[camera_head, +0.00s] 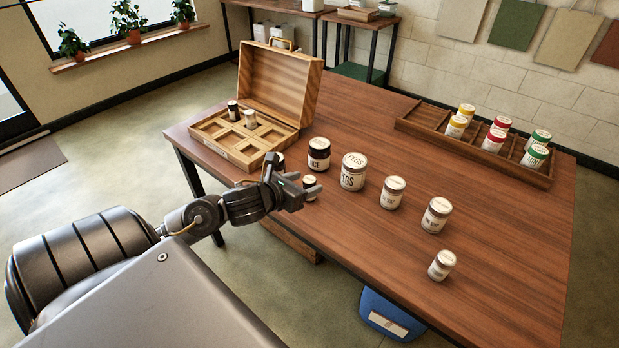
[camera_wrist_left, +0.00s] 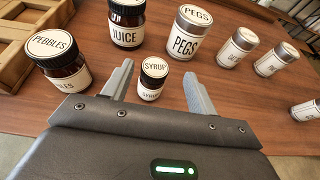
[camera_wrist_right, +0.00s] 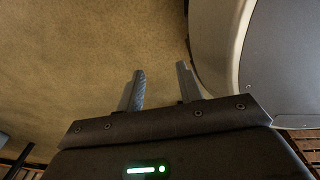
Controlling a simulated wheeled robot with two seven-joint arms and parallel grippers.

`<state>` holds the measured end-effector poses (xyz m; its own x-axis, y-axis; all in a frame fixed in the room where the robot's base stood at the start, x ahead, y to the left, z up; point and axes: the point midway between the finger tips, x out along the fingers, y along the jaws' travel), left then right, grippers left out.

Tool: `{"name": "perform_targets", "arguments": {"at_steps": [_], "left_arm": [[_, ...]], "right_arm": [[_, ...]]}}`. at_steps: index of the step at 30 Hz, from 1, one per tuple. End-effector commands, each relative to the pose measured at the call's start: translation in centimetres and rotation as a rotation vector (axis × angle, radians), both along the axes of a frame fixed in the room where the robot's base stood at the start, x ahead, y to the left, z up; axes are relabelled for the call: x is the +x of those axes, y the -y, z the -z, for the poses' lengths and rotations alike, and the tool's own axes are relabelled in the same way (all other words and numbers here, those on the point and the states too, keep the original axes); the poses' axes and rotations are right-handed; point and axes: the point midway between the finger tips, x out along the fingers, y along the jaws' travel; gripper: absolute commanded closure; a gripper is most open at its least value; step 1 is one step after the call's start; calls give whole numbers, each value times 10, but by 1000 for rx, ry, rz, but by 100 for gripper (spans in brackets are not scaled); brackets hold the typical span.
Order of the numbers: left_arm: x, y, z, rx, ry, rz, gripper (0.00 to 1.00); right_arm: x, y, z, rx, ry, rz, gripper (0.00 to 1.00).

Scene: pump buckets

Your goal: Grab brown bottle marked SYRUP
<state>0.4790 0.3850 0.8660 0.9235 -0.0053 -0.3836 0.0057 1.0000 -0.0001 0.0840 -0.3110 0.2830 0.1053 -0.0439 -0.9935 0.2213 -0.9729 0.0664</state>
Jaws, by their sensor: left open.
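The small brown bottle marked SYRUP (camera_wrist_left: 152,80) stands upright on the wooden table, its label and lid facing the left wrist camera. In the head view, the bottle (camera_head: 310,182) shows just beyond my left gripper, partly hidden by it. My left gripper (camera_wrist_left: 157,74) is open, with one finger on each side of the bottle as seen from the wrist. Small gaps show beside the bottle, and nothing is held. In the head view, the left gripper (camera_head: 296,190) is at the table's near edge. My right gripper (camera_wrist_right: 160,71) is open and empty above the floor.
Close around stand a brown PEBBLES jar (camera_wrist_left: 62,66), a brown JUICE jar (camera_wrist_left: 127,25) and a PEGS can (camera_wrist_left: 185,35). Several white containers (camera_head: 437,215) line the right. An open wooden case (camera_head: 235,155) and a divided tray (camera_head: 410,128) lie farther back.

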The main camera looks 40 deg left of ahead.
Motion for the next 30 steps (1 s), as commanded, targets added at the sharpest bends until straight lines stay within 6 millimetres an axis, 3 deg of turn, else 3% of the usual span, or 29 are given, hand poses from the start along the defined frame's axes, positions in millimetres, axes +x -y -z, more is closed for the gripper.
{"name": "perform_targets", "arguments": {"at_steps": [8, 18, 26, 30], "left_arm": [[9, -2, 4, -1, -1, -3, 42], [49, -7, 22, -2, 0, -4, 42], [52, -7, 24, 0, -1, -2, 42], [52, -7, 24, 0, -1, -3, 56]], "right_arm": [[-5, -3, -1, 3, -9, 1, 64], [-6, -15, -11, 21, -6, 4, 64], [-7, -19, -10, 25, -7, 5, 64], [-7, -15, -10, 20, -8, 3, 64]]}}
